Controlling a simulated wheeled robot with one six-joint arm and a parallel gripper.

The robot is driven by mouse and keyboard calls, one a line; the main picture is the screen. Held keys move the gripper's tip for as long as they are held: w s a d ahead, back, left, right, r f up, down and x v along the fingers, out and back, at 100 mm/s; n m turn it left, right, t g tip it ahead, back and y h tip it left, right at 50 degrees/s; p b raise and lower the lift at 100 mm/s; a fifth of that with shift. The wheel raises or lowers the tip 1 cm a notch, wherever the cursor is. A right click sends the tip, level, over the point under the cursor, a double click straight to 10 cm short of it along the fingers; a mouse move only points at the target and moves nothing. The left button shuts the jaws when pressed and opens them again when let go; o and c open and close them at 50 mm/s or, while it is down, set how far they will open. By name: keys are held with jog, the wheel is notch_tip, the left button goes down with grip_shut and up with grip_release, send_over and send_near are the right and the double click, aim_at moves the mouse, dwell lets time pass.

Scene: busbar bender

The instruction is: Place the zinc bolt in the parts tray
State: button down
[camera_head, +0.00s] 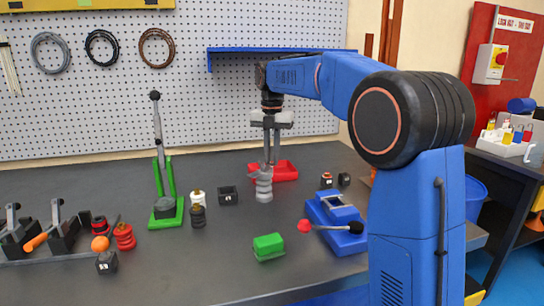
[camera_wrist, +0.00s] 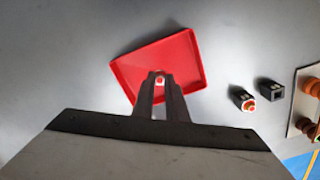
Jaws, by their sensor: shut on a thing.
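The red parts tray (camera_head: 288,173) sits on the dark bench, behind and right of a grey ribbed post. In the wrist view the red tray (camera_wrist: 190,55) lies below my fingertips and looks empty where it shows. My gripper (camera_head: 271,160) points down at the tray's left part, and its fingertips also show over the tray in the wrist view (camera_wrist: 159,78). The fingers are closed on a small pale piece (camera_wrist: 159,80), probably the zinc bolt, mostly hidden between them. I cannot tell its height above the tray floor.
The grey ribbed post (camera_head: 264,187) stands close in front of the fingers. A black block (camera_head: 228,195), a green block (camera_head: 268,246) and a blue fixture (camera_head: 336,222) stand around. A green-based lever tool (camera_head: 166,210) is at left. The front-middle bench is mostly clear.

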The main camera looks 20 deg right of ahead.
jog(key=shift+f, duration=0.1)
jog(key=c, duration=1.8)
grip_release()
jog(key=shift+o, duration=0.2)
notch_tip(320, 180, up, 12)
